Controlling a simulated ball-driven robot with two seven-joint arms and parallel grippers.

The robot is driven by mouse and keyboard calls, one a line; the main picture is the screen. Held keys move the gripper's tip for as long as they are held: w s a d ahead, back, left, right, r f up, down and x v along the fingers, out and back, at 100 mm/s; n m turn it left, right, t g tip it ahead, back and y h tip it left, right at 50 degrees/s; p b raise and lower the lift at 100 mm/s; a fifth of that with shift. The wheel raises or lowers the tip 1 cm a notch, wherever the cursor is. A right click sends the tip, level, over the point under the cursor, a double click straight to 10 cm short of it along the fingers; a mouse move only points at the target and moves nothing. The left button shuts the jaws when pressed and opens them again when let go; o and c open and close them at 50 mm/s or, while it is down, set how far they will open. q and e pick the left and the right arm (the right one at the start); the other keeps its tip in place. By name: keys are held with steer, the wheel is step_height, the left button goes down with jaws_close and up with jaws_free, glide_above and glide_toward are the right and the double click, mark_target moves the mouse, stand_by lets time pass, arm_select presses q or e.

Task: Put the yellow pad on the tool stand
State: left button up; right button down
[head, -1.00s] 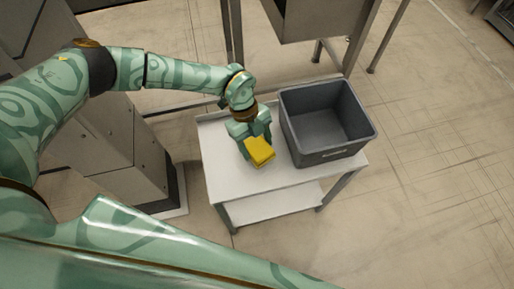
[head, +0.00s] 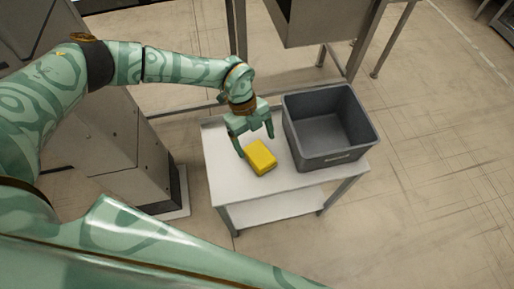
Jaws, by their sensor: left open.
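The yellow pad (head: 261,158) lies on the white top of the tool stand (head: 232,187), left of the grey crate. My left gripper (head: 256,147) is open and empty. Its two fingers are spread just behind and above the pad, apart from it as far as I can tell. My right gripper is not in view.
A grey open crate (head: 329,159) stands on the right part of the stand and looks empty. The stand's top is bare in front of the pad. A lower shelf (head: 262,211) shows below. A grey cabinet (head: 120,150) stands to the left.

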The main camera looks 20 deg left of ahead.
arm_select(q)
steer(key=p+v, duration=0.2)
steer(key=v, duration=0.5)
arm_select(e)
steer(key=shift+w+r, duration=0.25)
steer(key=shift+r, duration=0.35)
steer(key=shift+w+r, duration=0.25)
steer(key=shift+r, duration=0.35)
